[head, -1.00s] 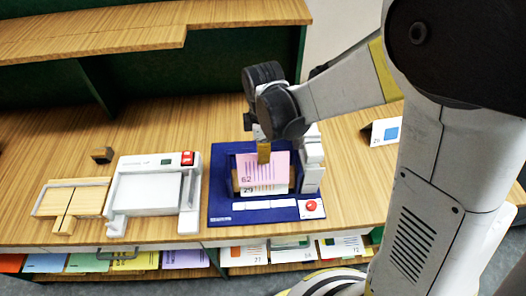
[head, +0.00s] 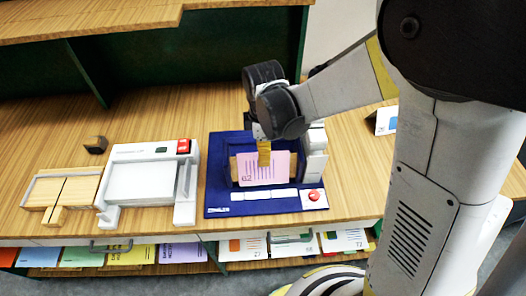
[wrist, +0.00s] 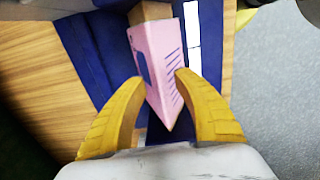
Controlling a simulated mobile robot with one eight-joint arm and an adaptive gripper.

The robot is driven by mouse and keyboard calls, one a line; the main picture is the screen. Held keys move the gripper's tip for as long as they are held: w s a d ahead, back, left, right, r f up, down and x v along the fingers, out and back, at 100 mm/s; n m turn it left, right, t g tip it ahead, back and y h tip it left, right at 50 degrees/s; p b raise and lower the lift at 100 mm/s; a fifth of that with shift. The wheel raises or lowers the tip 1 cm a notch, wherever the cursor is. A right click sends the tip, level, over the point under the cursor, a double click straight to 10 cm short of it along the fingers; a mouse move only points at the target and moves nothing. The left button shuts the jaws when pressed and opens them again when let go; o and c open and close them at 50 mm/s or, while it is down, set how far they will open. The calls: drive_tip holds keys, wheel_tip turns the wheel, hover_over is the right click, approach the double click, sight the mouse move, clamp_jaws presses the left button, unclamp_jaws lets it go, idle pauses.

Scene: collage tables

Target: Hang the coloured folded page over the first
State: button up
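The pink folded page marked 62 (head: 262,171) hangs at the front of the blue machine (head: 213,195). Behind it, a wooden bar (head: 233,168) shows in part; the white page that hung there is now hidden. My gripper (head: 264,154) is at the top of the pink page, one yellow finger in front of it. In the wrist view my gripper (wrist: 160,79) has a finger on each side of the pink page (wrist: 155,65), both tips appearing to touch it.
A grey-white device with a red switch (head: 183,146) and a wooden tray (head: 45,191) stand left of the blue machine. A small dark block (head: 95,145) lies behind them. A white folded card (head: 386,121) stands at the right. Coloured pages lie on the shelf below.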

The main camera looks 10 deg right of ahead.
drive_tip(key=shift+r, duration=0.1)
wheel_tip(320, 180, up, 12)
idle(0.5)
idle(0.4)
drive_tip(key=s+d+f+m+t+b, duration=0.2)
drive_tip(key=s+d+m+t+b, duration=0.1)
drive_tip(key=m, duration=0.5)
drive_tip(key=s+d+f+m+t+b, duration=0.2)
drive_tip(key=s+d+m+t+b, duration=0.2)
drive_tip(key=s+d+m, duration=0.3)
drive_tip(key=shift+s+d+f+m+b, duration=0.4)
drive_tip(key=shift+d+m+b, duration=0.35)
drive_tip(key=shift+d+m, duration=0.8)
drive_tip(key=shift+d+n, duration=0.2)
drive_tip(key=shift+n, duration=0.05)
